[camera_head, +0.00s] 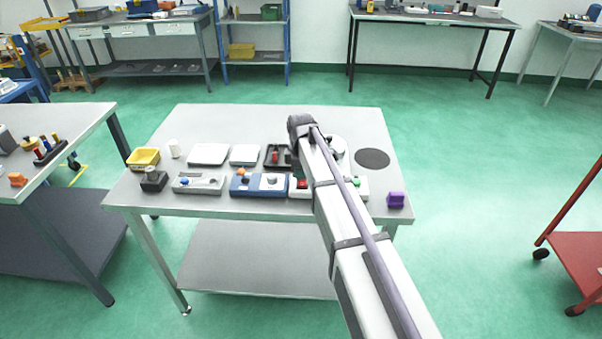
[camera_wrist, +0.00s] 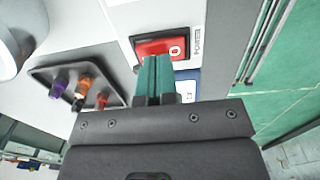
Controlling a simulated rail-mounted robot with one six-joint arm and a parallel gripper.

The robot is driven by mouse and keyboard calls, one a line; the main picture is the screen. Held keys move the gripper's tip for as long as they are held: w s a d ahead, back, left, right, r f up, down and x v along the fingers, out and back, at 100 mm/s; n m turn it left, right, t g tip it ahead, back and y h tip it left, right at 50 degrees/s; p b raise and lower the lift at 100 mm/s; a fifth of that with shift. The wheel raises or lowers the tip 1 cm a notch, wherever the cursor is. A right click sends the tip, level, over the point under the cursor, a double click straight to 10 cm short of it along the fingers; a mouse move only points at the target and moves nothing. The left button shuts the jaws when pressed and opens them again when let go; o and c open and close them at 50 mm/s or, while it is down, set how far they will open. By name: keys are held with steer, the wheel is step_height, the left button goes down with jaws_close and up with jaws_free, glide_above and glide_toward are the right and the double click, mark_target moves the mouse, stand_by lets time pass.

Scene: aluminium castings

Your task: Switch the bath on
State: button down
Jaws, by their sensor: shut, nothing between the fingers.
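A red rocker switch (camera_wrist: 162,48) with a white O mark sits in a black frame on a white panel (camera_wrist: 196,15) labelled POWER in the wrist view. In the head view, a small red part of the switch panel (camera_head: 299,184) shows just left of my arm. My gripper (camera_wrist: 152,60) has two teal fingers pressed together with nothing between them. Their tips overlap the near edge of the switch in the picture; I cannot tell whether they touch it. In the head view my gripper is hidden behind my arm. A bath body cannot be made out clearly.
A dark tray (camera_wrist: 113,94) with purple, orange and red pieces lies left of the fingers. A blue unit (camera_head: 243,191) stands left of the switch panel. A purple block (camera_head: 396,200) and a dark disc (camera_head: 372,158) are at the right of the table (camera_head: 235,120), whose back is clear.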

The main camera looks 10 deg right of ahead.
mark_target(301, 184)
step_height(301, 184, up, 14)
steer(key=s+p, duration=0.1)
steer(key=p, duration=1.2)
steer(key=shift+s+a+f, duration=0.2)
steer(key=shift+s+f, duration=0.05)
steer(key=shift+s, duration=0.15)
